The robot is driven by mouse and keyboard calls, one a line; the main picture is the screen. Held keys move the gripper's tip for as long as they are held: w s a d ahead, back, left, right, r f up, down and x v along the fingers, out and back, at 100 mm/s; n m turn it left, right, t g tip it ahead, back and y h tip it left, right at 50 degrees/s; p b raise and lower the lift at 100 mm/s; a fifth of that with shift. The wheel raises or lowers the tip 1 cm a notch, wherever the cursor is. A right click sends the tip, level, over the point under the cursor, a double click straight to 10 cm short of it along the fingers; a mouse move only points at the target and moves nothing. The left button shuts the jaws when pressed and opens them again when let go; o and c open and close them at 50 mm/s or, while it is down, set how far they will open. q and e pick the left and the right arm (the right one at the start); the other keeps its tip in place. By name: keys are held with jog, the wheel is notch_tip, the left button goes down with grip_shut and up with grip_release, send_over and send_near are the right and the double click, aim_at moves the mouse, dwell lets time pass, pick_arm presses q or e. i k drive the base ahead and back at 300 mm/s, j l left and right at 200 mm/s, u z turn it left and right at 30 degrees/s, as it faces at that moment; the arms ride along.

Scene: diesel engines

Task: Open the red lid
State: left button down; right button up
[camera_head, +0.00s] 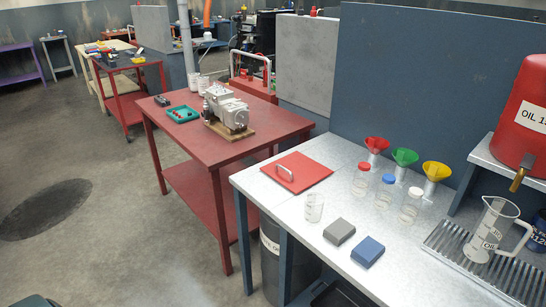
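The red lid (303,172) is a flat square panel lying flush on the left part of the metal workbench (410,255). A light metal handle (285,173) stands up on its left side. The lid looks closed. Neither of my grippers shows in the head view.
A clear beaker (314,208), a grey block (339,231) and a blue block (368,251) sit in front of the lid. Jars (362,180) and funnels (404,157) stand to its right. A red table (190,142) with an engine part (227,108) is behind left.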

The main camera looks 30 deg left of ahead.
aim_at(297, 172)
jog(key=i+j, duration=0.1)
jog(key=j, duration=1.05)
jog(key=i+j, duration=0.1)
jog(key=j, duration=1.05)
